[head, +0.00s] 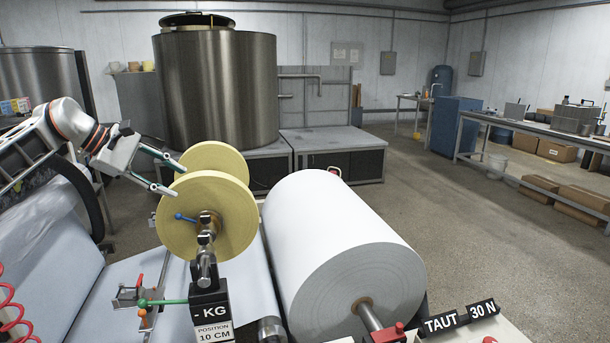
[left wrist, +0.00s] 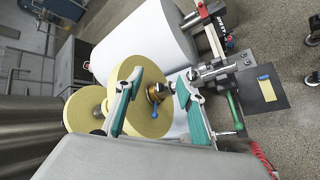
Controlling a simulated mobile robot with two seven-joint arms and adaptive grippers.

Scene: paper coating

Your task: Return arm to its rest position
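My left arm comes in from the left in the head view. Its gripper (head: 178,176) is open, with its two fingers spread near the left edge of the yellow discs. In the left wrist view the gripper (left wrist: 157,92) has its teal-padded fingers well apart. The front yellow disc (head: 180,232) and its brass hub (left wrist: 157,92) show between and behind them. Nothing is held between the fingers. Whether a fingertip touches a disc cannot be told. A second yellow disc (head: 217,158) stands behind the first. My right gripper is not in view.
A large white paper roll (head: 330,230) lies right of the discs. A "TAUT 30 N" sign (head: 460,318) is at lower right. A steel tank (head: 217,90) stands behind. Open floor lies to the right.

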